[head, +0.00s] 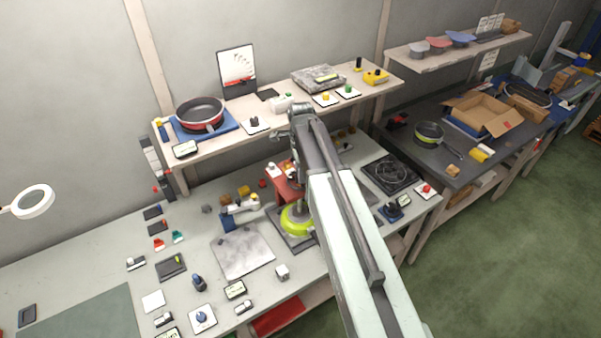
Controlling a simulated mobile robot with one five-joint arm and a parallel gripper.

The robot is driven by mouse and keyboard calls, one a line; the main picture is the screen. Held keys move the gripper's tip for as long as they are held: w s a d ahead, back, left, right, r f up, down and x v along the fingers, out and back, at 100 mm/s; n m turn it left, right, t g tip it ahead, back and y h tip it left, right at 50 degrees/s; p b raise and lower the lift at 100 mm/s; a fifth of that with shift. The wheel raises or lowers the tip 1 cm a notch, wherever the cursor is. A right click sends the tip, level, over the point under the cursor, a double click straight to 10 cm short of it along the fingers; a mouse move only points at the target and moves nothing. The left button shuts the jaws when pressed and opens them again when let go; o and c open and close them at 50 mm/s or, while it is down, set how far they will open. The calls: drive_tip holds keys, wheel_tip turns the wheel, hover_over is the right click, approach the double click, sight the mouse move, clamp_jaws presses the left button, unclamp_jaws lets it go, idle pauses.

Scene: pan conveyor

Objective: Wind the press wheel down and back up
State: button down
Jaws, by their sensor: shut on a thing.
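The red press (283,187) stands on the workbench at the middle, just left of my arm. A yellow-green pan (295,217) sits under it on a dark base, partly covered by my arm. My gripper (292,169) is at the top of the press, small and partly hidden by my arm. It is shut on the press wheel, which is mostly hidden, so its turn and the height of the press plate cannot be told.
A pale mat (243,256) and several small devices lie left of the press. A dark burner (390,174) is to its right. A shelf above holds a red pan (200,113). A second bench (465,170) with an open carton (483,114) stands at right.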

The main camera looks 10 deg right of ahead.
drive_tip(key=n, duration=0.7)
drive_tip(key=shift+w, duration=0.1)
drive_tip(key=n, duration=0.6)
drive_tip(key=shift+n, duration=0.3)
drive_tip(key=n, duration=0.7)
drive_tip(key=shift+a, duration=0.1)
drive_tip(key=n, duration=0.6)
drive_tip(key=shift+n, duration=0.3)
drive_tip(key=c, duration=1.1)
unclamp_jaws()
drive_tip(key=shift+o, duration=0.2)
